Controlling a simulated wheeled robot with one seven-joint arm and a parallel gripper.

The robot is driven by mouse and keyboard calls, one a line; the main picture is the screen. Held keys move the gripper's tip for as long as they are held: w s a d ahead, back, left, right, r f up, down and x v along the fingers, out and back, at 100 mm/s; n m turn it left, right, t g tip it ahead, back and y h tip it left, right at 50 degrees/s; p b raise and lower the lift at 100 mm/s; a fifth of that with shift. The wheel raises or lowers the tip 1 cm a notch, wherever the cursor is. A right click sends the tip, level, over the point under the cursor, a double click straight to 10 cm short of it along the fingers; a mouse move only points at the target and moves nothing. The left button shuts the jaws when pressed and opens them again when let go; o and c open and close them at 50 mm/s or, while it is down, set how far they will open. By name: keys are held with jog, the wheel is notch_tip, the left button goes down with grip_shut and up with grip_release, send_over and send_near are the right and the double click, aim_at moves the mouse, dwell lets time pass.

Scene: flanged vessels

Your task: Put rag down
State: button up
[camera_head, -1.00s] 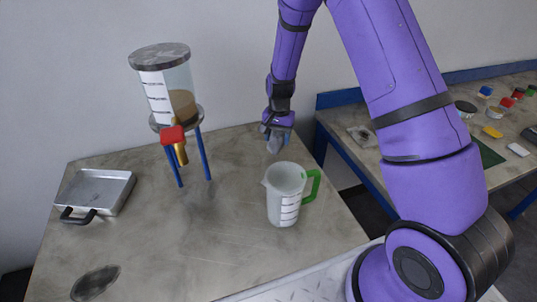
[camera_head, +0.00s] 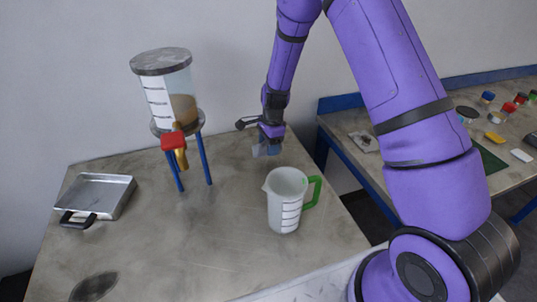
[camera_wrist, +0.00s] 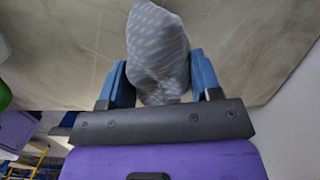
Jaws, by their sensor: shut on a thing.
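My gripper (camera_head: 266,148) is over the back right part of the metal-topped table (camera_head: 215,230), behind the measuring jug. In the wrist view the rag (camera_wrist: 157,52), pale grey with a light pattern, is bunched between the two blue fingers (camera_wrist: 160,82). The gripper is shut on it. In the head view the rag is small and hard to make out at the fingertips. Whether it touches the tabletop is unclear.
A white jug (camera_head: 285,205) with a green handle stands in front of my gripper. A clear vessel (camera_head: 167,90) with a red-handled tap stands on blue legs to the left. A metal tray (camera_head: 100,193) lies far left. The table's middle is clear.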

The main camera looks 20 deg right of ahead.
aim_at(269, 160)
jog(key=shift+f, duration=2.05)
jog(key=shift+f, duration=0.1)
jog(key=o, duration=1.1)
